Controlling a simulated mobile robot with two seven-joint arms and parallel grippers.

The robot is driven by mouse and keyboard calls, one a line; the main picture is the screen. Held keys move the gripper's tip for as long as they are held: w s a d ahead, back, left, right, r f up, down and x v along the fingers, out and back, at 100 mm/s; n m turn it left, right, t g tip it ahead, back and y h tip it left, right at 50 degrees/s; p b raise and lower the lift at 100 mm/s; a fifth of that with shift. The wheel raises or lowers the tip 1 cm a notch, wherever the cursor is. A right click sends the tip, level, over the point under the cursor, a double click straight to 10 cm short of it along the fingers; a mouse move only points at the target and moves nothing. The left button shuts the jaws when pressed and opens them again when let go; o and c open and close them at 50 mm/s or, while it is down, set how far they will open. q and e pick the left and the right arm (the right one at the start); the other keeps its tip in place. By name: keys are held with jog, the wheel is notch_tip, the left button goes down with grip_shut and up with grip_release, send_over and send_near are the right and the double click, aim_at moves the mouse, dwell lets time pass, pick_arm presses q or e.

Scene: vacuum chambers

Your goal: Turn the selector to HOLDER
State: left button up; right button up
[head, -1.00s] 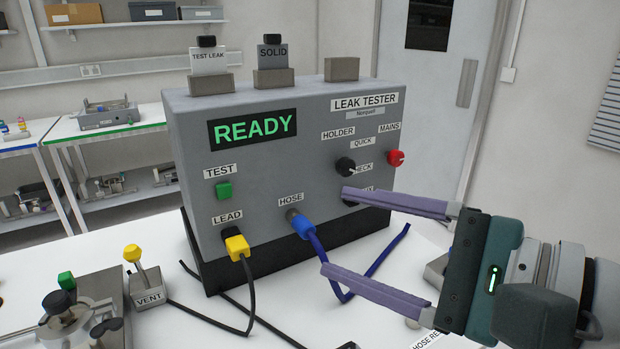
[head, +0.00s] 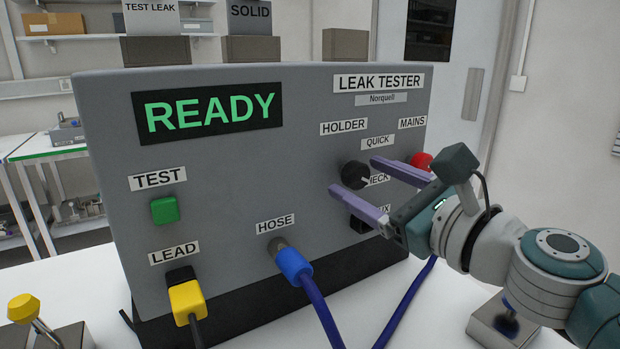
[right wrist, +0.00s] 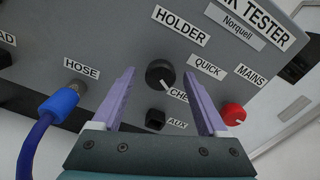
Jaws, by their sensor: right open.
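The selector is a black round knob (head: 355,175) on the grey leak tester's front, under the HOLDER label (head: 344,127). In the right wrist view the selector (right wrist: 159,73) has a white pointer line at its lower right, towards the partly covered CHECK label (right wrist: 179,96). QUICK and AUX labels also stand around it. My right gripper (head: 352,175) is open, its two purple fingers pointing at the panel. In the right wrist view the knob lies between and beyond the fingertips; contact cannot be made out. My left gripper is out of view.
The red MAINS knob (head: 420,161) is close by the right finger. A black AUX socket (head: 360,224) is below the selector. The blue hose plug (head: 292,265), yellow lead plug (head: 187,300) and green TEST button (head: 165,210) are further left.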

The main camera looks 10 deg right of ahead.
jog(key=shift+w+a, duration=0.2)
jog(key=shift+w, duration=0.45)
grip_shut()
